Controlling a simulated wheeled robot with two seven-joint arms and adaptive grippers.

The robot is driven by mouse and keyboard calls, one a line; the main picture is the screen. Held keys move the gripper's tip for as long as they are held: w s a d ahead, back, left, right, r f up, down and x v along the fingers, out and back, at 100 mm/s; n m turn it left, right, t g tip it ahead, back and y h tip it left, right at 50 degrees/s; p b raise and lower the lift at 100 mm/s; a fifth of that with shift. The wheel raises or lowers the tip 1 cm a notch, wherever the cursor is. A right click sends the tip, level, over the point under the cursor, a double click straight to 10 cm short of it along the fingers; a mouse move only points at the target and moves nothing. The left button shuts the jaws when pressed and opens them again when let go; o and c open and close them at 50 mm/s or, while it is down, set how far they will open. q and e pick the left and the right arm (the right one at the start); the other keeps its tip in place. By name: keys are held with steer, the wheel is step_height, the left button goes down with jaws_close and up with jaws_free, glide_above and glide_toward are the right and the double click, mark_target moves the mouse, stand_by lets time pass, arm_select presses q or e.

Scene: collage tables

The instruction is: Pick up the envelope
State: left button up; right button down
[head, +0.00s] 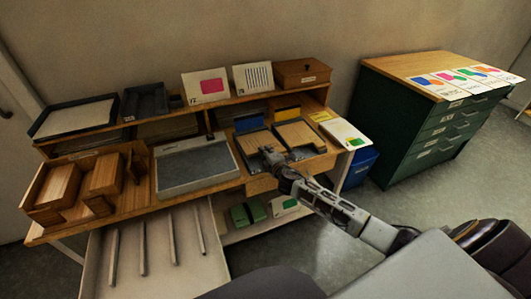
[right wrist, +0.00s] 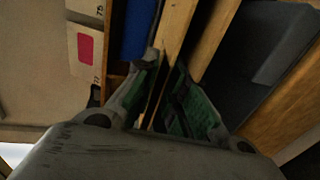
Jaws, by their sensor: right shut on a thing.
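My right gripper (head: 270,155) is at the front of the two wooden-floored compartments on the right part of the table. In the right wrist view its fingers (right wrist: 163,88) are closed around a thin brown, sheet-like thing (right wrist: 156,98) seen nearly edge-on. It looks like the envelope, but I cannot read any marking on it. The gripper hides most of it in the head view, and I cannot tell if it is lifted clear of the compartment. My left gripper is not in view.
A brown box (head: 302,72) stands on the shelf. A green cabinet (head: 415,130) stands at right, beyond a blue bin (head: 360,166).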

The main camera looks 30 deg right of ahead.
steer(key=shift+s+a+r+p, duration=0.1)
steer(key=shift+s+r+p, duration=0.25)
steer(key=shift+s, duration=0.35)
steer(key=shift+s+r+p, duration=0.2)
steer(key=shift+s+p, duration=0.15)
steer(key=shift+s, duration=0.35)
steer(key=s+r+p, duration=0.3)
steer(key=s+r, duration=0.1)
steer(key=s, duration=0.7)
steer(key=shift+a+p, duration=0.3)
steer(key=shift+p, duration=0.1)
steer(key=shift+w, duration=0.15)
